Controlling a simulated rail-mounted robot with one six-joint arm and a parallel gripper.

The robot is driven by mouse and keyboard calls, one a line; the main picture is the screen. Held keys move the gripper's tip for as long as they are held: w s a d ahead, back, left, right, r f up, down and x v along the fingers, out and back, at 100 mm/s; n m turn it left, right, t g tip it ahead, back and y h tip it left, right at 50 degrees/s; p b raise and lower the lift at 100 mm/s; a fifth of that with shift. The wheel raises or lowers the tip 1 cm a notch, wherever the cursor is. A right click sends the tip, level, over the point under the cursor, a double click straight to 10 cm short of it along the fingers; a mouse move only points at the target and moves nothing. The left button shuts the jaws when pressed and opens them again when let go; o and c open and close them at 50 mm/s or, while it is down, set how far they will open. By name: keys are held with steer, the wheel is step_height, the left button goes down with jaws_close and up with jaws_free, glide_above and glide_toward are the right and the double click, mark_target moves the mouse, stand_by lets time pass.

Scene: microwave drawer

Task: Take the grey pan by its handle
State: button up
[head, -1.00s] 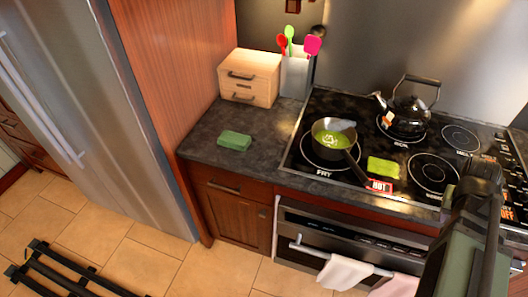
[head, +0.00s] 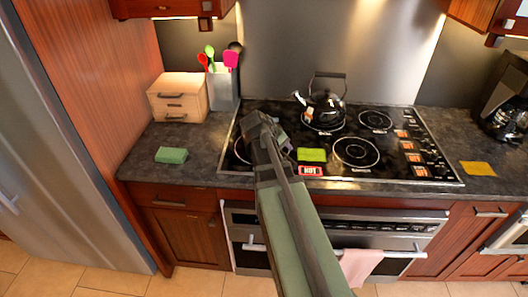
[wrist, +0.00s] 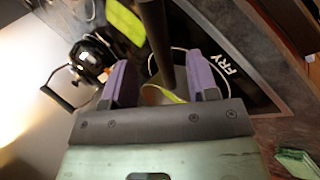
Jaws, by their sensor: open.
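In the wrist view, the dark handle of the grey pan (wrist: 155,35) runs from the top edge down between the two purple fingers of my gripper (wrist: 160,62). The fingers are open, one on each side of the handle with gaps; contact does not show. Part of the pan's rim and its yellow-green contents show below the handle, and my gripper hides the rest. In the head view, my gripper (head: 264,128) is over the front left burner, and my arm hides nearly all of the pan.
A kettle (head: 325,105) stands on the stove (head: 400,172) behind and right of my gripper. A yellow-green sponge (head: 311,155) and a HOT sign (head: 310,170) lie just right of my arm. A green sponge (head: 171,155) lies on the left counter.

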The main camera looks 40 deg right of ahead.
steer(key=b+x, duration=0.4)
steer(key=x, duration=0.3)
steer(key=shift+a+f+b, duration=0.1)
steer(key=shift+f+b, duration=0.05)
steer(key=shift+b, duration=0.25)
jaws_close()
